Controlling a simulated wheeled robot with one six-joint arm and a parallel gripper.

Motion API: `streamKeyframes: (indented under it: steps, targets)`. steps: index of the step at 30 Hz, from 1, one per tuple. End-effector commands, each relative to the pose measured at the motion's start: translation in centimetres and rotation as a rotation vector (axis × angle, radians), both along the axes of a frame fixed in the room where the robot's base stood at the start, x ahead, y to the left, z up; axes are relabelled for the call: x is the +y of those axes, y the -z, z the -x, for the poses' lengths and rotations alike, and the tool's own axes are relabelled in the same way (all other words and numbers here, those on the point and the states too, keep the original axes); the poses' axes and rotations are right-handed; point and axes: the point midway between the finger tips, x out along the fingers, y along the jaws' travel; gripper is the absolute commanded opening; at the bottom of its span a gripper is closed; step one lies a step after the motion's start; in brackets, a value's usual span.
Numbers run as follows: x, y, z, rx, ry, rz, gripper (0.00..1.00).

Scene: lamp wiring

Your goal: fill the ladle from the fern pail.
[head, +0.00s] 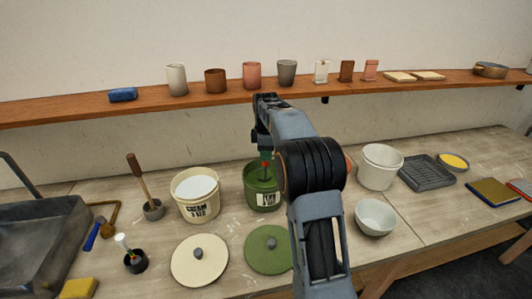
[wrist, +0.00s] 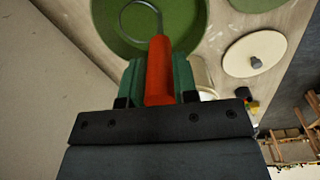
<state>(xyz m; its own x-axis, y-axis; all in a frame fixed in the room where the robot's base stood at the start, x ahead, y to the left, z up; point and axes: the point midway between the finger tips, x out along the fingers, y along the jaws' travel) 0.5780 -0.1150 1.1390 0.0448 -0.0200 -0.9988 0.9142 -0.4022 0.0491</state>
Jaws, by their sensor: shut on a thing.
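The fern pail (head: 262,205) is a green bucket with a partly hidden label, standing mid-table; its green inside fills the top of the wrist view (wrist: 185,40). My gripper (head: 265,158) is above this pail, pointing down. It is shut on the red-orange handle of the ladle (wrist: 160,72), and the handle is clamped between the green finger pads. The ladle's thin grey rim shows as a ring over the green in the pail. Green shows inside the ring, but I cannot tell whether the bowl is under the surface or holds glaze.
A cream pail (head: 194,207) stands left of the fern pail. A cream lid (head: 200,265) and a green lid (head: 262,258) lie in front. A white bucket (head: 380,170) and a white bowl (head: 375,217) stand right. A shelf (head: 220,97) with cups runs behind.

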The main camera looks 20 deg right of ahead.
Motion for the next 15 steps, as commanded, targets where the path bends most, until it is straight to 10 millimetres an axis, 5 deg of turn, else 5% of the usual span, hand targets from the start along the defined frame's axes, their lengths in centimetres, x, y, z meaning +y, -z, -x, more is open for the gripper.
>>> streamKeyframes:
  steps: [15]
  targets:
    - [0.0,-3.7,0.0,-0.002,0.0,0.001,0.0]
